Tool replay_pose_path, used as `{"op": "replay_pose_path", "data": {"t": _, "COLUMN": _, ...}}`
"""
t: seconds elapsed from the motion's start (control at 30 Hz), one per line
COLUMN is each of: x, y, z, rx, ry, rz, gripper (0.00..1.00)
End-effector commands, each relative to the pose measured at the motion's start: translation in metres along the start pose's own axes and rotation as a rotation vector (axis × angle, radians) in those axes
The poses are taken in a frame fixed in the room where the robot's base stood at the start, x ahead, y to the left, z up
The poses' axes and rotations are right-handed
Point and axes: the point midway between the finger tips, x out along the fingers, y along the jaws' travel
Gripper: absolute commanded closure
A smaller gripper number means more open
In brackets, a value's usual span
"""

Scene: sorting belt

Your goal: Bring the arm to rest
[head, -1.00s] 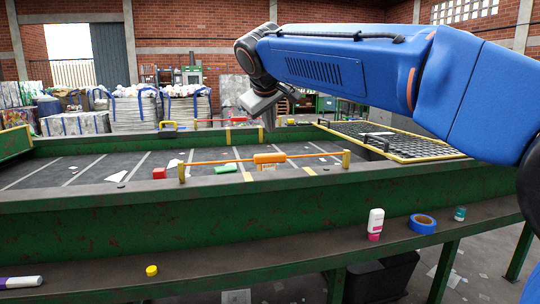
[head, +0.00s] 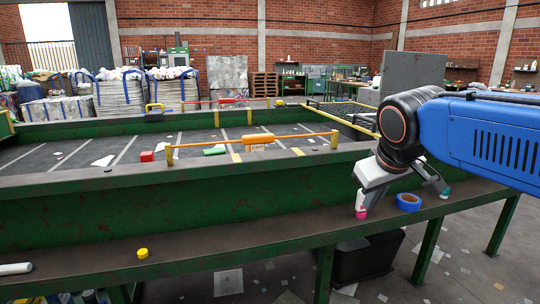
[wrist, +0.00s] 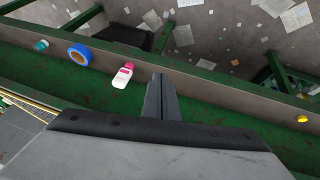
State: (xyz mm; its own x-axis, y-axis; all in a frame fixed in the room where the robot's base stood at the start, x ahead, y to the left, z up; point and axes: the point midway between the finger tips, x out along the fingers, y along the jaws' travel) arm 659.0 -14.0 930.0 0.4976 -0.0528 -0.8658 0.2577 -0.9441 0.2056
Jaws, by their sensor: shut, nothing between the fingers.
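My gripper (head: 438,186) is at the right in the head view, in front of the belt's green side wall and above the ledge. Its fingers are together and hold nothing. In the wrist view the closed fingers (wrist: 160,98) point away over the ledge, beside a white and pink bottle (wrist: 123,74) and not touching it. My blue arm reaches in from the right edge of the head view, and the gripper hangs below its dark wrist joint.
The ledge (head: 250,240) carries the bottle (head: 361,206), blue tape (head: 408,202), a teal jar (head: 446,192) and a yellow cap (head: 143,253). A red block (head: 147,156) and a green item (head: 214,151) lie on the belt (head: 40,160) near an orange bar (head: 257,140).

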Motion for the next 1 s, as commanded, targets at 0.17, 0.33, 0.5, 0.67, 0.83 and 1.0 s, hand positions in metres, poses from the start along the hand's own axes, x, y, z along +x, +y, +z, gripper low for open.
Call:
{"op": "replay_pose_path", "data": {"t": 0.17, "x": 0.019, "y": 0.002, "z": 0.089, "rx": 0.115, "ry": -0.041, "rz": -0.024, "gripper": 1.0}}
{"op": "replay_pose_path", "data": {"t": 0.33, "x": 0.041, "y": -0.008, "z": 0.166, "rx": 0.221, "ry": -0.073, "rz": -0.047, "gripper": 1.0}}
{"op": "replay_pose_path", "data": {"t": 0.5, "x": 0.057, "y": -0.019, "z": 0.215, "rx": 0.295, "ry": -0.09, "rz": -0.063, "gripper": 1.0}}
{"op": "replay_pose_path", "data": {"t": 0.67, "x": 0.064, "y": -0.025, "z": 0.234, "rx": 0.324, "ry": -0.097, "rz": -0.069, "gripper": 1.0}}
{"op": "replay_pose_path", "data": {"t": 0.83, "x": 0.065, "y": -0.026, "z": 0.235, "rx": 0.327, "ry": -0.098, "rz": -0.071, "gripper": 1.0}}
{"op": "replay_pose_path", "data": {"t": 1.0, "x": 0.065, "y": -0.026, "z": 0.235, "rx": 0.326, "ry": -0.098, "rz": -0.071, "gripper": 1.0}}
